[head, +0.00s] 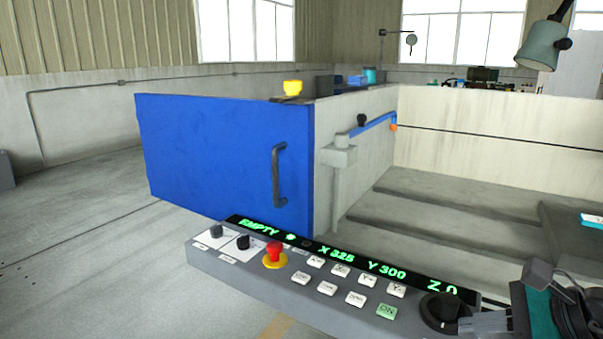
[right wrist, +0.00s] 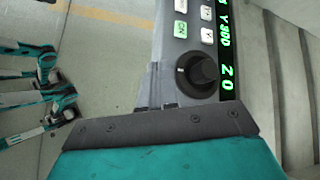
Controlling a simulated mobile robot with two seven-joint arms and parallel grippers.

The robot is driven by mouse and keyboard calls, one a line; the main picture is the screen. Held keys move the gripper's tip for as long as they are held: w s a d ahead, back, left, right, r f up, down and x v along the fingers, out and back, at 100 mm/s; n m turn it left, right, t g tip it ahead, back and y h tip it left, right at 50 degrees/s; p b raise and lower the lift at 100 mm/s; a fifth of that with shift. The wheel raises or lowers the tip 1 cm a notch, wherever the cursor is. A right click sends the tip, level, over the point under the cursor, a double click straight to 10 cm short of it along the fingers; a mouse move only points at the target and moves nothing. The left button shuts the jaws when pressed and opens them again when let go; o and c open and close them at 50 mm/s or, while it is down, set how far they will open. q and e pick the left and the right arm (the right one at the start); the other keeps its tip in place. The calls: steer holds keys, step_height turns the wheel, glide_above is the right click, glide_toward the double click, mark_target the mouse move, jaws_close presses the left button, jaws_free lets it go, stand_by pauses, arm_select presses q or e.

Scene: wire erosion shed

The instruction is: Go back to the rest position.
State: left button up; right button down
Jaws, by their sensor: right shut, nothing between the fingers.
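My right gripper (head: 484,324) is at the lower right of the head view, beside the right end of a grey control panel. Its fingers are shut and empty. In the right wrist view the shut fingers (right wrist: 155,88) show next to the panel's black rotary knob (right wrist: 197,74); whether they touch the panel, I cannot tell. The control panel (head: 225,262) carries a display reading EMPTY, X 325, Y 300, Z 0, a red stop button (head: 274,252), several white keys and a green ON key (head: 387,311). My left gripper is not seen in the head view.
Behind the panel, a blue door (head: 220,155) with a dark handle (head: 279,175) stands at the tank's left side. The tank's stepped grey interior (head: 440,215) lies to the right. A lamp (head: 543,45) hangs at upper right.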

steer(key=a+r+m+t+y+p, duration=0.3)
steer(key=a+m+t+y, duration=0.35)
steer(key=m, duration=0.85)
step_height(320, 180, down, 8)
steer(key=d+m+t+h+p, duration=0.3)
steer(key=m+h, duration=0.5)
steer(key=m, duration=1.2)
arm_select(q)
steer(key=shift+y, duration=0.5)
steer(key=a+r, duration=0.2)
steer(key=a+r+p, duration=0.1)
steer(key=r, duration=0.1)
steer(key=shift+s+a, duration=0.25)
arm_select(e)
steer(key=s+a+f+m+g+h, duration=0.2)
steer(key=s+f+m, duration=0.2)
steer(key=f+m, duration=0.3)
steer(key=s+a+f+m+g+h, duration=0.1)
steer(key=s+a+f+m+g, duration=0.1)
steer(key=s+f+m, duration=0.3)
step_height(320, 180, down, 3)
steer(key=shift+s+r+m+g+h, duration=0.15)
steer(key=shift+s+m+g+h, duration=0.15)
steer(key=shift+m+g, duration=0.75)
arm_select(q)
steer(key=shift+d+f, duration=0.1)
arm_select(e)
steer(key=shift+w, duration=0.1)
